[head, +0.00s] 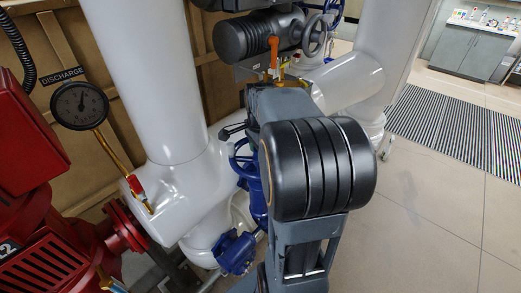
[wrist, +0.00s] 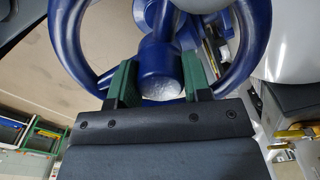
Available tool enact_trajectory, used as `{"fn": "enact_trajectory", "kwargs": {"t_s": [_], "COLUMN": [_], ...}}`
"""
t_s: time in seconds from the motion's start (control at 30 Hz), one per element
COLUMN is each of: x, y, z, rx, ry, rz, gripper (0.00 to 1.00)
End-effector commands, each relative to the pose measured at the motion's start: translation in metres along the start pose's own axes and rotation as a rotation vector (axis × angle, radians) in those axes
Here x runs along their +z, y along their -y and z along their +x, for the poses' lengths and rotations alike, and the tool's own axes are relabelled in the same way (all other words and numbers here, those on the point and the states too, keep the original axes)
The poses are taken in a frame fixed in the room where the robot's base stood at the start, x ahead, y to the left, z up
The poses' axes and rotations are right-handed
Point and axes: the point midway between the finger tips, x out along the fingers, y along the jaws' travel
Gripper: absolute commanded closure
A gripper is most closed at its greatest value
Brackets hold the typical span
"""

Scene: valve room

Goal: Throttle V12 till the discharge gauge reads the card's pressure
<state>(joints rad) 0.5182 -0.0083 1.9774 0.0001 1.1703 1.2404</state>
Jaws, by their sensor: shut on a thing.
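In the wrist view my gripper (wrist: 159,78) has its two green finger pads on either side of the blue handwheel's round hub (wrist: 160,62). It is shut on the blue handwheel (wrist: 257,35), whose thick rim curves up at both sides. No V12 label is readable here. In the head view the discharge gauge (head: 80,105) has a dark face, and its needle points nearly straight up; its numbers are too small to read. The card with the pressure cannot be made out. My gripper is not clearly visible in the head view.
A red pump (head: 30,190) stands at the left under the gauge. A thick white pipe (head: 150,80) rises beside it. An orange lever (head: 273,52) sits near the top centre. A striped mat (head: 450,125) and open floor (head: 430,220) lie at the right.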

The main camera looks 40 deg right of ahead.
Motion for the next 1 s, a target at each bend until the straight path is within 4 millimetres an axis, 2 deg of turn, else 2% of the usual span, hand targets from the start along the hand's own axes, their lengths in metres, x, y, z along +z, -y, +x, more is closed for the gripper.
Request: {"fn": "enact_trajectory", "kwargs": {"t_s": [0.2,0.33,0.63,0.93,0.97,1.0], "x": [0.0006,0.0006,0.0006,0.0005,0.0005,0.0005], "y": [-0.0018,-0.0018,-0.002,-0.002,-0.002,-0.002], "z": [0.0046,0.005,0.0052,0.0056,0.0056,0.0056], "rx": [0.012,0.012,0.012,0.012,0.012,0.012], "ry": [0.003,0.002,0.001,0.0,0.0,0.0], "rz": [0.335,0.467,0.628,0.629,0.629,0.629], "gripper": [0.82,0.82,0.82,0.82,0.53,0.5]}}
